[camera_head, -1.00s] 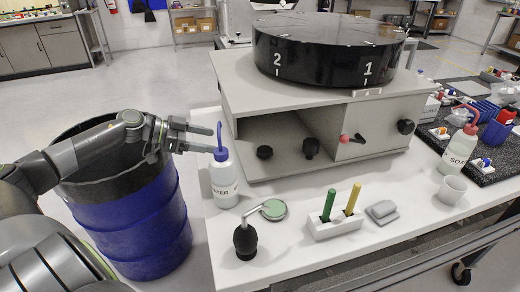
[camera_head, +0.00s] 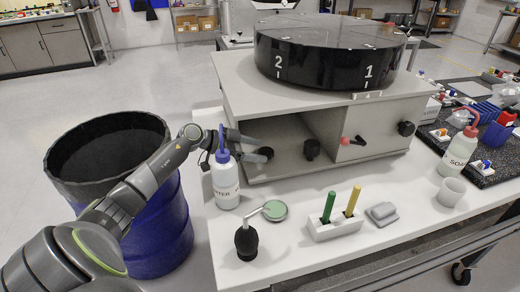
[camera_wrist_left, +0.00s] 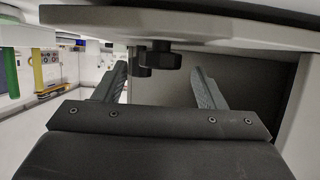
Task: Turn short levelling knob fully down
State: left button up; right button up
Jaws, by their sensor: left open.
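The fixture (camera_head: 232,104) is a grey box with an open front and a black drum (camera_head: 330,50) on top. A short black knob (camera_head: 265,153) is at the left of its opening, and a taller black knob (camera_head: 311,149) is to its right. My left gripper (camera_head: 252,149) is open at the short knob, partly hidden behind the water bottle. In the left wrist view, the near black knob (camera_wrist_left: 165,55) shows between the spread fingers (camera_wrist_left: 157,78), towards the top of the picture. I cannot tell whether they touch it. My right gripper is not in view.
The water bottle (camera_head: 226,186) stands close beside my left wrist. A black-bulbed tool (camera_head: 246,242), a green disc (camera_head: 275,210) and a pen holder (camera_head: 334,229) are on the table in front. A red-tipped lever (camera_head: 344,140) and another black knob (camera_head: 406,128) are on the fixture's right.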

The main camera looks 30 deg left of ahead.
pick_arm(q)
jog(key=shift+x, duration=0.95)
jog(key=c, duration=1)
jog(key=shift+o, duration=0.2)
jog(key=shift+m, duration=0.3)
jog(key=m+g+h+b, duration=0.2)
jog(key=shift+w+a+f+g, duration=0.15)
jog(key=shift+w+a+g, duration=0.05)
jog(key=shift+w+g, duration=0.1)
jog(key=shift+w+a+m+g+h+b, duration=0.1)
jog(key=shift+m+g+h+b, duration=0.7)
jog(key=shift+m+g+b, duration=1.1)
